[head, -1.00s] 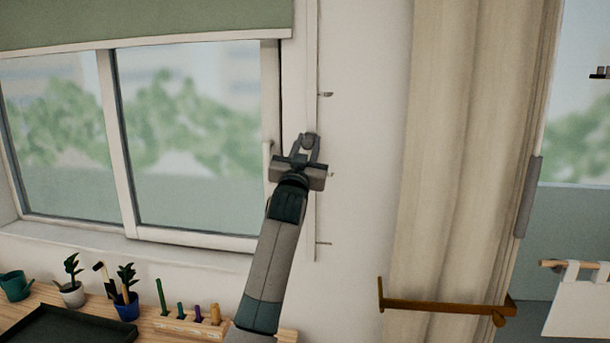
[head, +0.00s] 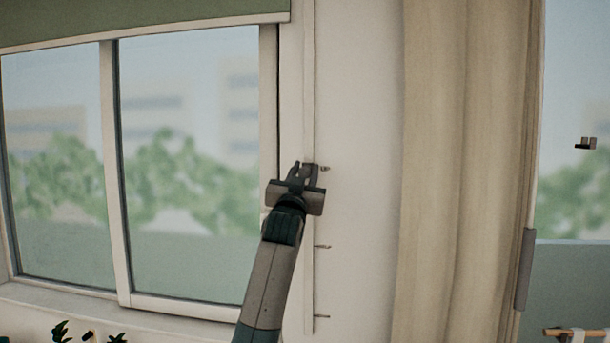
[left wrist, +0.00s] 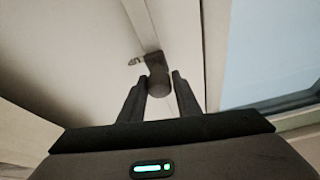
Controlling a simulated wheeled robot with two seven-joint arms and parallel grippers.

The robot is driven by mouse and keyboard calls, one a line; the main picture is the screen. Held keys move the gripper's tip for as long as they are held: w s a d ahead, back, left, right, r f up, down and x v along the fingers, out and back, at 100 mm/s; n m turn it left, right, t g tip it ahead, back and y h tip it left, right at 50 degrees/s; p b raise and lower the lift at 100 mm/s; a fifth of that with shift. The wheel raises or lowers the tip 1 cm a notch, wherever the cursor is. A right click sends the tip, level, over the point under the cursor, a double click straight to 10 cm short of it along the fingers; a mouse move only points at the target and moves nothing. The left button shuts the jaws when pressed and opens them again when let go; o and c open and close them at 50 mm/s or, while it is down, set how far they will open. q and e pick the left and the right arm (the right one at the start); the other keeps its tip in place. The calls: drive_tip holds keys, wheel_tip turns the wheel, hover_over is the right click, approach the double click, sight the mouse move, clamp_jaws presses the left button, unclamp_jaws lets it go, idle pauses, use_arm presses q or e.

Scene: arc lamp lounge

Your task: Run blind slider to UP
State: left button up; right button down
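The blind slider's dark round knob (left wrist: 159,82) shows between my left gripper's fingertips in the left wrist view. In the head view the slider (head: 309,168) sits on the upright track (head: 309,110), level with the topmost of its small side marks. My left gripper (head: 303,172) is at the knob with one finger on each side. It looks open, with narrow gaps beside the knob. The green blind (head: 140,18) hangs across the top of the window, its lower edge near the top of the picture. My right gripper is not in view.
The window (head: 185,160) lies left of the track, and a beige curtain (head: 460,170) hangs to the right. Bare wall (head: 360,180) is between track and curtain. Plant tops (head: 62,330) show at the lower left. A wooden rail (head: 575,333) is at the lower right.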

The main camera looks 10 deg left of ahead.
use_arm(q)
drive_tip(key=shift+o, duration=1.1)
drive_tip(key=shift+r, duration=0.25)
drive_tip(key=shift+f, duration=0.15)
drive_tip(key=shift+f, duration=0.1)
drive_tip(key=shift+s+f+b, duration=0.35)
drive_tip(key=shift+s+b, duration=0.15)
drive_tip(key=shift+s, duration=0.1)
drive_tip(key=b+v, duration=0.7)
drive_tip(key=v, duration=0.8)
drive_tip(key=shift+s, duration=0.45)
drive_tip(key=shift+f, duration=0.1)
